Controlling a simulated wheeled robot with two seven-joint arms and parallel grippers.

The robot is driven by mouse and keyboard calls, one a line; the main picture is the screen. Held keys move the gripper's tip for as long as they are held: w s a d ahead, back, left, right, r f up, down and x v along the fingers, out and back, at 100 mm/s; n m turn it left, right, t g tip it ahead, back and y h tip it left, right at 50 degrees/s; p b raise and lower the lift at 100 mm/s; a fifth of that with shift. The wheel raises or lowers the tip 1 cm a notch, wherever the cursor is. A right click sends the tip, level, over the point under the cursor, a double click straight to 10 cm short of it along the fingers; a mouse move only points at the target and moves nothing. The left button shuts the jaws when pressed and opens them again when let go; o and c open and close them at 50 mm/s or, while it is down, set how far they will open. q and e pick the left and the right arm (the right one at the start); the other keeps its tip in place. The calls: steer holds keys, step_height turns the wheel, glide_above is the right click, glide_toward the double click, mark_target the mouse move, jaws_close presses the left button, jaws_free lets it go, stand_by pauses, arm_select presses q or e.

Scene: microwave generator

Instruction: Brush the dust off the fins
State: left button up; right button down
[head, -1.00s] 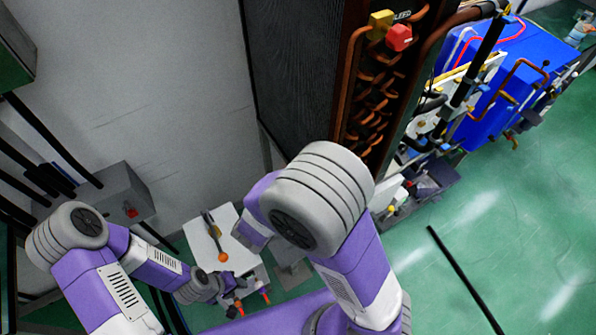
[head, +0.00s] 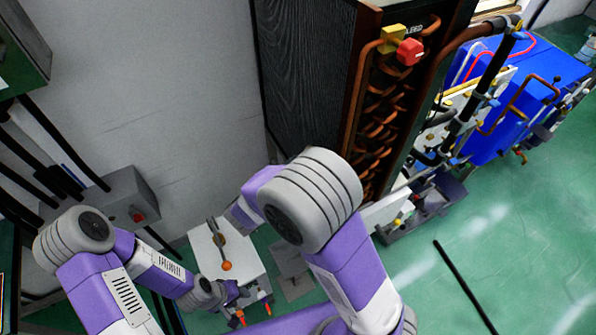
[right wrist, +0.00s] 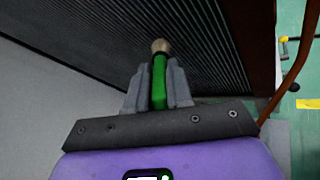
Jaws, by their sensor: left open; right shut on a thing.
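The fins (head: 300,75) are a tall dark panel of fine ridges on the side of the brown cabinet. They also fill the top of the right wrist view (right wrist: 190,50). My right gripper (right wrist: 158,85) is shut on the green handle of a brush (right wrist: 159,92). Its pale tan bristle tip points toward the fins and overlaps them in the picture; I cannot tell if it touches. In the head view my right arm hides the brush and gripper. My left gripper (head: 238,292) is low, by the white stand, open, and partly hidden.
A white-topped stand (head: 208,255) holds a tool with an orange end (head: 226,266). Copper coils (head: 385,110) with a red knob (head: 410,51) line the cabinet's front. A blue unit (head: 555,85) stands right. A grey box (head: 115,200) is left. Green floor is open at right.

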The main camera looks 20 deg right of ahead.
steer(key=shift+w+a, duration=0.15)
steer(key=shift+w, duration=0.85)
steer(key=shift+w+a, duration=0.15)
steer(key=shift+w, duration=0.8)
steer(key=s+a, duration=0.1)
steer(key=a, duration=0.5)
steer(key=shift+s+a, duration=0.1)
steer(key=shift+s+a+p, duration=0.15)
steer(key=shift+a, duration=0.55)
steer(key=shift+s+a+p, duration=0.1)
steer(key=shift+a+p, duration=0.05)
steer(key=shift+a, duration=0.5)
